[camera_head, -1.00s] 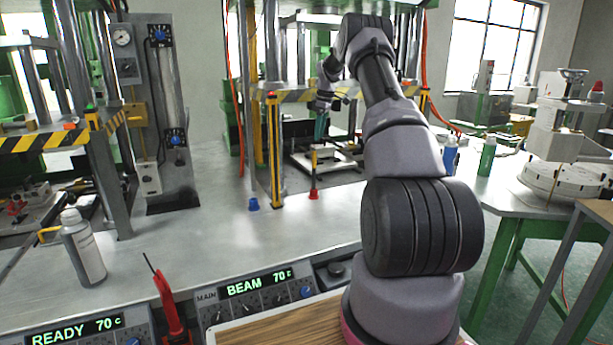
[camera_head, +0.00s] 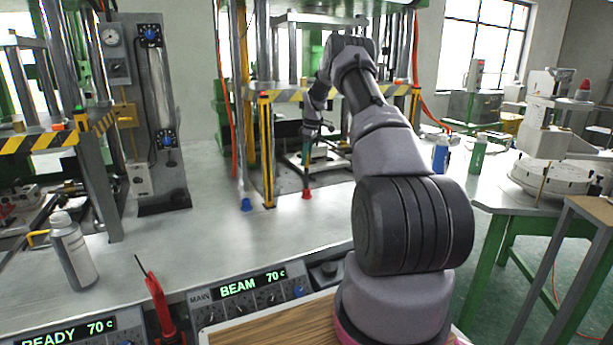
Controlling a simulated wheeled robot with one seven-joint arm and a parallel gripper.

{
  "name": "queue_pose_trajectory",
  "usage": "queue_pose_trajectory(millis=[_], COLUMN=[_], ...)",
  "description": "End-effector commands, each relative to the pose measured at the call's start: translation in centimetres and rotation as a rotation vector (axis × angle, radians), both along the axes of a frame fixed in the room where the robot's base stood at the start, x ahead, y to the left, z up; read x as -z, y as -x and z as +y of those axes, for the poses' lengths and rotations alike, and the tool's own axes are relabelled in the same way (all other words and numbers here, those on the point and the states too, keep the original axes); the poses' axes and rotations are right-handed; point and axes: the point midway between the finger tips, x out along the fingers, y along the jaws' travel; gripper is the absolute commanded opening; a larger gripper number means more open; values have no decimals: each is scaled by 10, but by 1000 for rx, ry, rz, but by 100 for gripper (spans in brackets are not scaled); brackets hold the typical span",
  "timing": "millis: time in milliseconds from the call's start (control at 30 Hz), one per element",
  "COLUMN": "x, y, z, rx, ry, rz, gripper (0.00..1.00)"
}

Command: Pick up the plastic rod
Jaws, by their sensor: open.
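My gripper (camera_head: 307,155) is in the head view at the front of the middle press, pointing down from my arm. It is small there, and its fingers are hard to make out. Just below it stands a thin upright piece with a red base (camera_head: 306,194) on the bench, which may be the plastic rod. The gripper overlaps the upper part of this piece in the picture. I cannot tell whether the fingers are around it or in front of it. A blue piece (camera_head: 246,204) stands to its left, beside the press post.
The middle press has a striped yellow-black bar (camera_head: 285,95) and a yellow-black post (camera_head: 267,150) close to my gripper. A grey bottle (camera_head: 73,250) stands at the left. Blue (camera_head: 440,153) and green (camera_head: 478,152) bottles stand right. The bench's middle is clear.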

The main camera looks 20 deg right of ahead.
Motion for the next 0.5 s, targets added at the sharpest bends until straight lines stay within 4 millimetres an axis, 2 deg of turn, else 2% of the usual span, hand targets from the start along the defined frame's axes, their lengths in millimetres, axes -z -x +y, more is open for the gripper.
queue_pose_trajectory(millis=[100, 233, 267, 500], x=[0, 0, 0, 0], y=[0, 0, 0, 0], z=[0, 0, 0, 0], rx=[0, 0, 0, 0], ry=[0, 0, 0, 0], rz=[0, 0, 0, 0], gripper=[57, 7, 0, 0])
